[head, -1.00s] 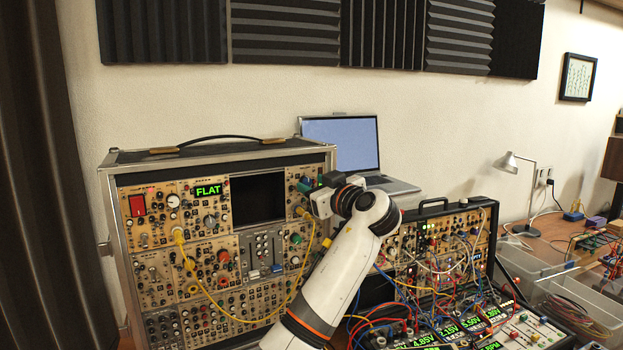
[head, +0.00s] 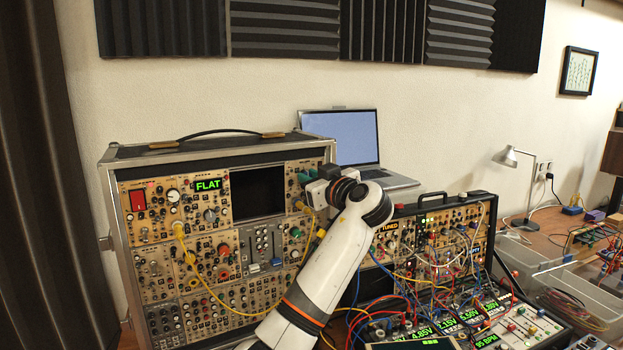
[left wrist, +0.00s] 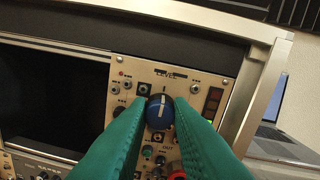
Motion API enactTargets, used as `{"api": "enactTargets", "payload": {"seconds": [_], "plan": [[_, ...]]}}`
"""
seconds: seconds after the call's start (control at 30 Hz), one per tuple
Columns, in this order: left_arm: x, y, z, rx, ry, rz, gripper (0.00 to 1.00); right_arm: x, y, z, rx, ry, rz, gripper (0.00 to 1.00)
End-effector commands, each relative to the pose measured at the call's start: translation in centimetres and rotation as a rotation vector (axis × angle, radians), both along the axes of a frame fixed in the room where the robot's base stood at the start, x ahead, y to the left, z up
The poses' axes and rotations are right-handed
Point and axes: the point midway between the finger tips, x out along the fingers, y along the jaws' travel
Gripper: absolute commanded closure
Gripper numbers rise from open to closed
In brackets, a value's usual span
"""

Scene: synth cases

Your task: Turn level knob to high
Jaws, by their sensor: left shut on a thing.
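The blue level knob (left wrist: 158,115) sits in the left wrist view on a tan panel lettered LEVEL, near the right edge of the left synth case (head: 113,210). A pale line on the knob points roughly up in that view. My left gripper (left wrist: 161,107) has green fingers on both sides of the knob and is shut on it. In the head view my left gripper (head: 308,182) is at the case's upper right, and my white arm hides the knob there. The right gripper is not in view.
A yellow cable (head: 205,292) loops across the left case's front. A dark screen (head: 258,194) is left of the gripper. An open laptop (head: 343,138) stands behind. The right case (head: 455,228) is crowded with patch cables.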

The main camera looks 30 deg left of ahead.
Motion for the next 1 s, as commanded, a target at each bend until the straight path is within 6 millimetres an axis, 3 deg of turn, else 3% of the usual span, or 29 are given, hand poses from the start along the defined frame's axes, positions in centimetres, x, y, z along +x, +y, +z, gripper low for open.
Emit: {"api": "enactTargets", "payload": {"seconds": [0.37,1.0], "plan": [[0.0,0.0,0.1,0.119,0.178,0.001,1.0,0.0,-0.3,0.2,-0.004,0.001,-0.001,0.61],[0.1,-0.1,0.1,0.457,0.683,-0.001,1.0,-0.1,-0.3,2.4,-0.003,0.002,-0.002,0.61]]}}
